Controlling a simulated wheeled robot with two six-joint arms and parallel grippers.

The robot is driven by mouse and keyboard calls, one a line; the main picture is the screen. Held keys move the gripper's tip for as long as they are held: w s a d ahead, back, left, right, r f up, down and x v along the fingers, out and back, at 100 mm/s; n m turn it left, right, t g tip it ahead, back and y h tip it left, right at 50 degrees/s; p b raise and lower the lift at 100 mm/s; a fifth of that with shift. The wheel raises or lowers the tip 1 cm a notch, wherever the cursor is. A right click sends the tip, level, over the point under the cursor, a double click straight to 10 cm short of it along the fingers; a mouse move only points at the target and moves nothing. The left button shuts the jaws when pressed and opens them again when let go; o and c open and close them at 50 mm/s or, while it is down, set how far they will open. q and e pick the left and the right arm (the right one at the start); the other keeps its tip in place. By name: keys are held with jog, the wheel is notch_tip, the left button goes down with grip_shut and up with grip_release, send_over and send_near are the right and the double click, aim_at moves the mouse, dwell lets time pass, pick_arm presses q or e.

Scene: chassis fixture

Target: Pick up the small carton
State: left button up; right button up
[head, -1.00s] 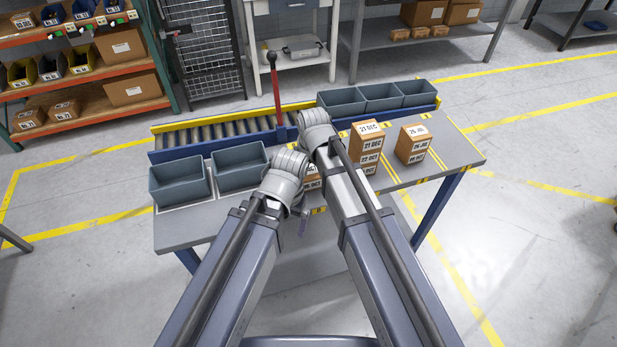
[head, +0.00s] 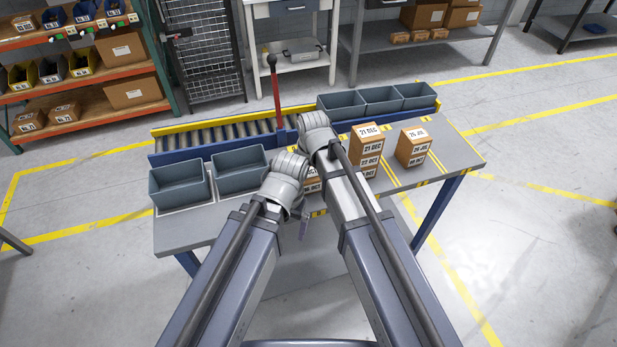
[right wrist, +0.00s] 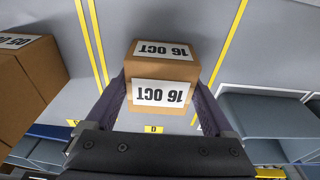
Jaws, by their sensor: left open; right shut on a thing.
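In the right wrist view, a small brown carton (right wrist: 160,92) with white labels reading "16 OCT" sits between the two fingers of my right gripper (right wrist: 158,100), which is shut on it. I cannot tell whether the carton touches the table. In the head view, a carton with an "OCT" label (head: 313,185) shows partly between my arms, mostly hidden. My right gripper is hidden behind its arm there. My left gripper (head: 304,228) is open near the table's front edge, mostly covered by its wrist.
Stacked cartons topped "21 DEC" (head: 367,133) and a "JUL" carton (head: 413,145) stand right on the grey table (head: 455,152). Grey bins stand at left (head: 180,182) and back right (head: 383,98). A roller conveyor (head: 210,133) with a red lever (head: 275,90) runs along the back.

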aim_at(309, 173)
jog(key=shift+r, duration=0.15)
notch_tip(309, 173, up, 19)
jog(key=p, duration=1.9)
jog(key=shift+r+p, duration=0.2)
jog(key=shift+p, duration=0.1)
jog(key=shift+f, duration=0.1)
